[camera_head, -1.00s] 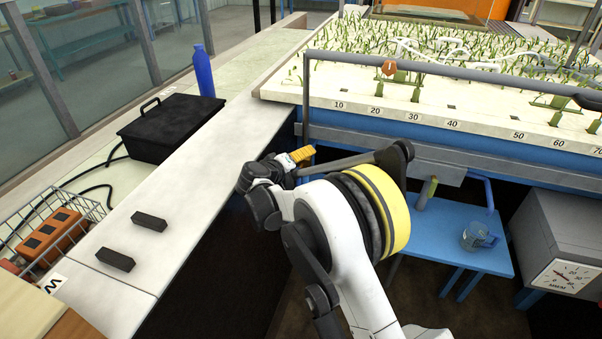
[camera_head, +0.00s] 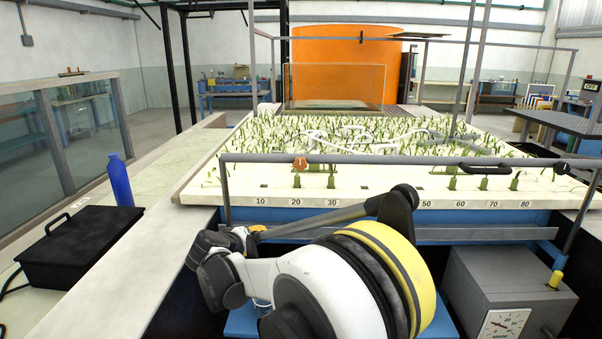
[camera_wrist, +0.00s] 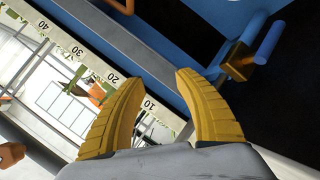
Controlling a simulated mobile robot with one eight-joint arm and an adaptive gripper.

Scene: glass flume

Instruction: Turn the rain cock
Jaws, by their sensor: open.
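An orange-brown knob (camera_head: 300,164) sits on the grey pipe rail (camera_head: 390,161) along the front of the planted bed. In the wrist view a brass block (camera_wrist: 240,65) with a blue bar (camera_wrist: 268,42) shows at the upper right, beyond my fingers. I cannot tell for certain which of these is the rain cock. My gripper (camera_wrist: 158,80) is open, its two yellow fingers apart with nothing between them, and is apart from the brass block.
The bed's front edge (camera_head: 350,203) carries a number scale. A blue bottle (camera_head: 119,180) and a black case (camera_head: 75,245) stand on the left ledge. A grey box with a dial (camera_head: 505,290) stands at the right, under the bed. My arm hides most of the blue table.

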